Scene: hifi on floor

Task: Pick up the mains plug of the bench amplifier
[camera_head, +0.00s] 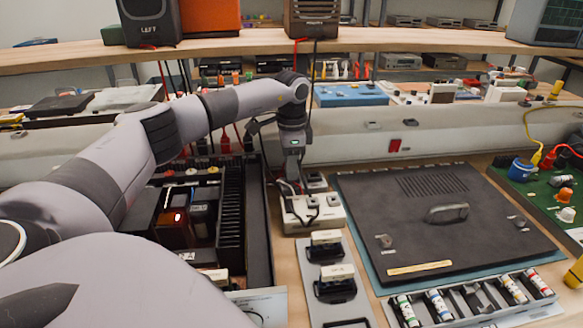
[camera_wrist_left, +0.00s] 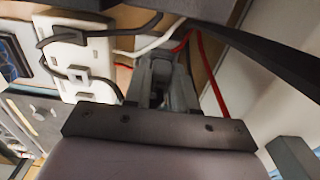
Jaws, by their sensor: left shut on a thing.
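My left gripper (camera_head: 292,165) points down just behind the white power strip (camera_head: 300,222). Its fingers also show in the left wrist view (camera_wrist_left: 168,85). They are shut on a small dark thing, mostly hidden between them, which appears to be the mains plug. The white strip (camera_wrist_left: 78,55) lies left of the fingers there, with black cords on it. An open black chassis (camera_head: 232,225) with a finned side and a glowing part, perhaps the bench amplifier, stands left of the strip. My right gripper is not in view.
A dark panel (camera_head: 400,215) lies on a mat to the right. A grey plate with dark holders (camera_head: 345,308) and a battery tray (camera_head: 470,302) are in front. Red and white leads (camera_wrist_left: 212,80) run behind the fingers. A shelf (camera_head: 390,40) crosses the back.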

